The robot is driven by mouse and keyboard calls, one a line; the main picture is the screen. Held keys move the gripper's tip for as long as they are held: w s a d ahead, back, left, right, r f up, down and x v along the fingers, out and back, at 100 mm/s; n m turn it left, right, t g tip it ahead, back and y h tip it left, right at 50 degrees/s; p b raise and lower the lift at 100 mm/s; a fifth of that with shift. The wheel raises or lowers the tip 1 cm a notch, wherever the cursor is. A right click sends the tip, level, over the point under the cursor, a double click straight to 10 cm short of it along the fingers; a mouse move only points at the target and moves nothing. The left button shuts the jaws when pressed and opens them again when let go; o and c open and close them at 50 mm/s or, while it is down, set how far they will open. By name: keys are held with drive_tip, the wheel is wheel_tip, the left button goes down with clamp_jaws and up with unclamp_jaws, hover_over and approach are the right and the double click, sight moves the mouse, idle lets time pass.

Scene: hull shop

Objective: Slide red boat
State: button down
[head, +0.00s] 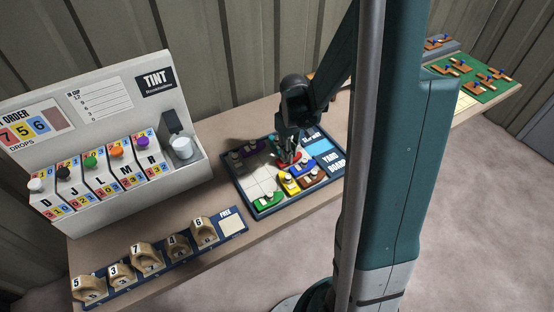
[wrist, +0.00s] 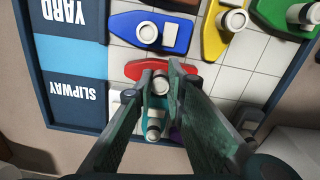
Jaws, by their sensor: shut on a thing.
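The red boat (wrist: 142,69) lies on the gridded yard board (wrist: 262,87), beside the slipway strip. My gripper (wrist: 161,80) reaches down over it, with its fingers shut on the boat's upright funnel. The fingers hide part of the red hull. In the head view, the red boat (head: 291,160) shows under my gripper (head: 287,148). A teal boat (wrist: 153,133) lies close to the red one, partly behind the fingers.
A blue boat (wrist: 140,31), a yellow boat (wrist: 216,35) and a green boat (wrist: 280,14) sit on the same board. A brown boat (head: 314,178) sits near its right side. The tint dispenser (head: 95,160) and numbered wooden blocks (head: 147,257) stand left of the board.

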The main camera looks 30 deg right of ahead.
drive_tip(key=d+b, duration=0.1)
drive_tip(key=d, duration=1.4)
drive_tip(key=shift+d, duration=0.2)
drive_tip(key=c, duration=2.3)
unclamp_jaws()
drive_tip(key=shift+d, duration=0.15)
drive_tip(key=shift+r, duration=0.1)
drive_tip(key=shift+r, duration=5.95)
drive_tip(key=shift+a, duration=0.2)
